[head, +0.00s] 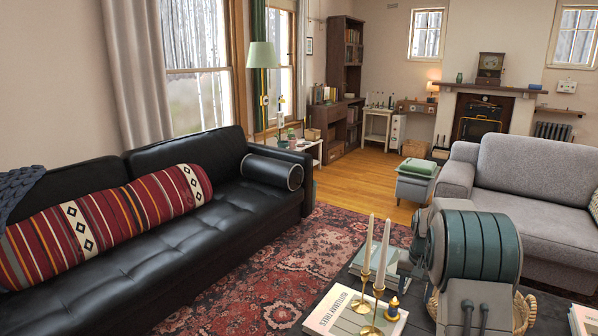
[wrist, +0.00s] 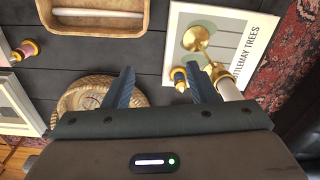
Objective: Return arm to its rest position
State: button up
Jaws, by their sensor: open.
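My gripper (wrist: 161,85) is open, with its two dark blue fingers spread apart and nothing between them. It is above a dark plank coffee table (wrist: 130,58). In the head view my grey-green arm stands folded over the table (head: 340,291), and the fingers cannot be made out there. A book with a tree cover (wrist: 236,24) lies near the right finger, with a brass candlestick (wrist: 199,37) and a white candle (wrist: 230,90) over it. A round woven basket (wrist: 142,99) is partly hidden behind the left finger.
A wooden tray (wrist: 98,18) and a small pink-and-gold spool-like item (wrist: 24,50) are on the table. In the head view two tall candles (head: 383,253) stand close left of my arm. A black sofa (head: 150,258) is left, a grey sofa (head: 530,190) right. Rug (head: 262,284) lies between.

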jog(key=s+a+r+n+t+p, duration=0.1)
jog(key=s+a+r+p, duration=0.2)
jog(key=s+a+r, duration=0.4)
jog(key=s+a+r+n+p, duration=0.1)
jog(key=s+a+r+p, duration=0.15)
jog(key=s+r, duration=0.55)
jog(key=s+a+r+n+p, duration=0.1)
jog(key=s+a+r+p, duration=0.1)
jog(key=s, duration=0.3)
jog(key=s+a+r+t+p, duration=0.1)
jog(key=s+a+r+p, duration=0.1)
jog(key=s, duration=0.4)
jog(key=s+a+r+n+p, duration=0.1)
jog(key=s+a+r+p, duration=0.1)
jog(key=s+r+p, duration=0.1)
jog(key=s+r, duration=0.1)
jog(key=s, duration=0.1)
jog(key=shift+s+a+r+n+p, duration=0.15)
jog(key=shift+s+r+n+p, duration=0.15)
jog(key=shift+r+p, duration=0.1)
